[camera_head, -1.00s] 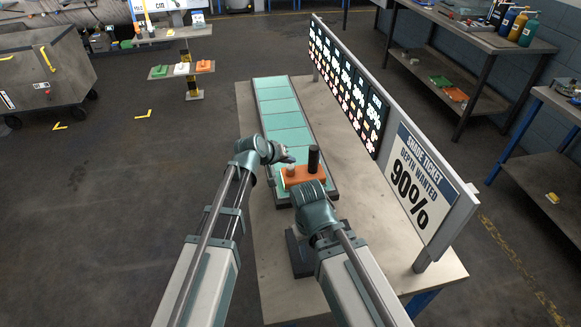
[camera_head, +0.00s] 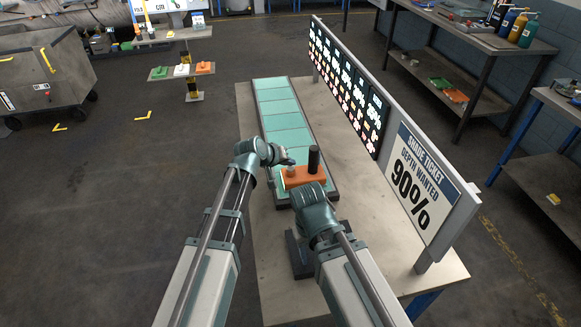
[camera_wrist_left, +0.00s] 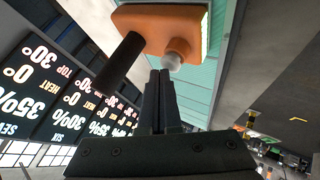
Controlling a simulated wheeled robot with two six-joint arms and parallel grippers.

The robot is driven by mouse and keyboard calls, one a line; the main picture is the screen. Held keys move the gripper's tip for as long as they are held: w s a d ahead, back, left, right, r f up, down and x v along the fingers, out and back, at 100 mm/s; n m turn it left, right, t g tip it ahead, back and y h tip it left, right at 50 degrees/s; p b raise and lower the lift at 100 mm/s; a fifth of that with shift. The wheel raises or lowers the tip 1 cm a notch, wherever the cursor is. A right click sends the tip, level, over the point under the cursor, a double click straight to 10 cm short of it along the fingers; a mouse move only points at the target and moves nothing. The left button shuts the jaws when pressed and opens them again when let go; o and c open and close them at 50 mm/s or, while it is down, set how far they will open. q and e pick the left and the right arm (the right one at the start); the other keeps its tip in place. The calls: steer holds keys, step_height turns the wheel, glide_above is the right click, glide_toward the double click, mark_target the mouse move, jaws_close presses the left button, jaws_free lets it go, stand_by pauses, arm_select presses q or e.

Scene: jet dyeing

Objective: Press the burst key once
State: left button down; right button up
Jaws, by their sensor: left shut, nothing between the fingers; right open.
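An orange block (camera_head: 305,177) with an upright black post (camera_head: 313,159) and a small pale knob (camera_head: 291,171) sits on the near part of the teal panel strip. No readable label shows which part is the burst key. My left gripper (camera_head: 288,160) is shut and empty, at the knob's end of the block. In the left wrist view, its closed fingertips (camera_wrist_left: 160,74) are right by the pale knob (camera_wrist_left: 172,60) on the orange block (camera_wrist_left: 160,25); I cannot tell whether they touch. My right gripper (camera_head: 301,254) is open, low over the near table, its fingers mostly hidden by its wrist.
The teal strip (camera_head: 284,113) runs away along the pale table (camera_head: 350,190). A lit board of percentages (camera_head: 345,85) and a "90%" ticket sign (camera_head: 420,185) stand along the right.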

mark_target(289, 169)
arm_select(q)
steer(key=shift+f, duration=0.25)
arm_select(e)
steer(key=shift+f, duration=0.3)
arm_select(q)
steer(key=shift+r, duration=0.15)
arm_select(e)
steer(key=shift+r, duration=0.15)
arm_select(q)
steer(key=shift+r+p, duration=0.75)
steer(key=shift+r, duration=0.1)
arm_select(e)
steer(key=shift+r, duration=0.85)
steer(key=shift+r, duration=0.1)
arm_select(q)
step_height(289, 169, up, 5)
steer(key=p, duration=0.5)
arm_select(e)
step_height(289, 169, up, 5)
steer(key=shift+f, duration=0.1)
